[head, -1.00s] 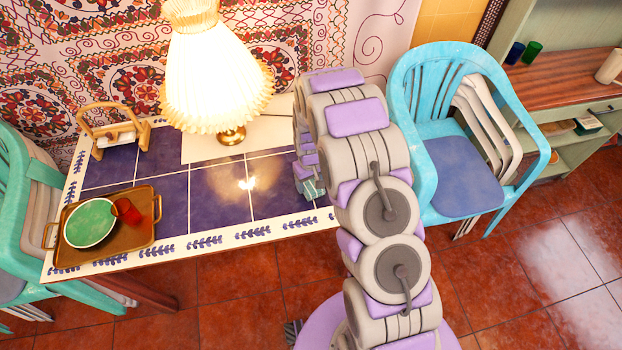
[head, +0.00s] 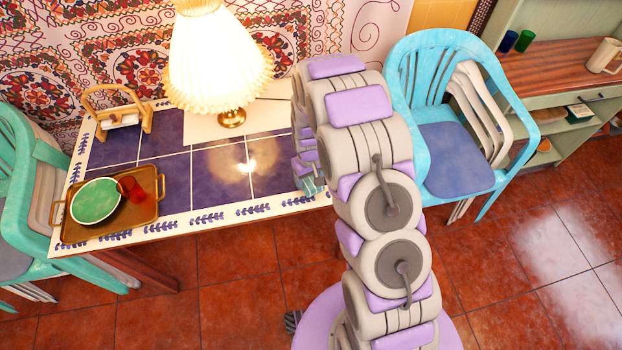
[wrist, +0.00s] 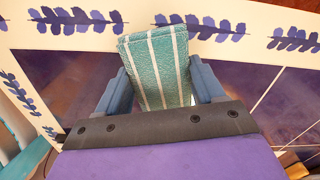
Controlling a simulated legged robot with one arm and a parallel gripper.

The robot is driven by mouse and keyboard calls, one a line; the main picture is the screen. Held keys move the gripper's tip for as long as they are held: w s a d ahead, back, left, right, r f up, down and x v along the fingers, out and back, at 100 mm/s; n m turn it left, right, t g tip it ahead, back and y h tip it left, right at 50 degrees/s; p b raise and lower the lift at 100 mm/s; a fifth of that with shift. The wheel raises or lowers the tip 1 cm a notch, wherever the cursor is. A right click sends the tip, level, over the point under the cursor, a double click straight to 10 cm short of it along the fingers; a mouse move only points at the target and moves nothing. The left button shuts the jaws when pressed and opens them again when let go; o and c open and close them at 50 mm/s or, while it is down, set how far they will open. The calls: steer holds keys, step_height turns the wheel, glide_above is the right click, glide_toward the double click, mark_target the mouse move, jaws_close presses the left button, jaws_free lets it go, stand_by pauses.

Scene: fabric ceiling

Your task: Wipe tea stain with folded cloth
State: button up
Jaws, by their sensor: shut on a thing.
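The folded cloth (wrist: 155,62) is teal with pale stripes. In the wrist view it stands between the two blue fingers of my gripper (wrist: 163,82), which are shut on it. In the head view a small part of the cloth (head: 313,186) shows beside my arm, at the right end of the tiled table (head: 205,222). In the wrist view the cloth overlaps the table's white, leaf-patterned border. I cannot tell whether it touches the surface. No tea stain can be made out clearly; lamp glare lies on the dark tiles and my arm hides the table's right end.
A lit lamp (head: 218,75) stands at the table's back. A brown tray (head: 147,228) with a green plate (head: 96,201) and red cup (head: 133,188) sits at the left, before a wooden holder (head: 117,112).

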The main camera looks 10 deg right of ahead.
steer(key=shift+r, duration=0.8)
steer(key=shift+d+r+p, duration=0.25)
steer(key=shift+r+p, duration=0.05)
steer(key=shift+r, duration=0.25)
steer(key=shift+d+r+p, duration=0.2)
steer(key=shift+r+p, duration=0.1)
steer(key=shift+r, duration=0.65)
steer(key=shift+a+r+p, duration=0.1)
steer(key=shift+r+p, duration=0.2)
steer(key=shift+r, duration=0.3)
steer(key=shift+a, duration=0.3)
steer(key=shift+d, duration=0.25)
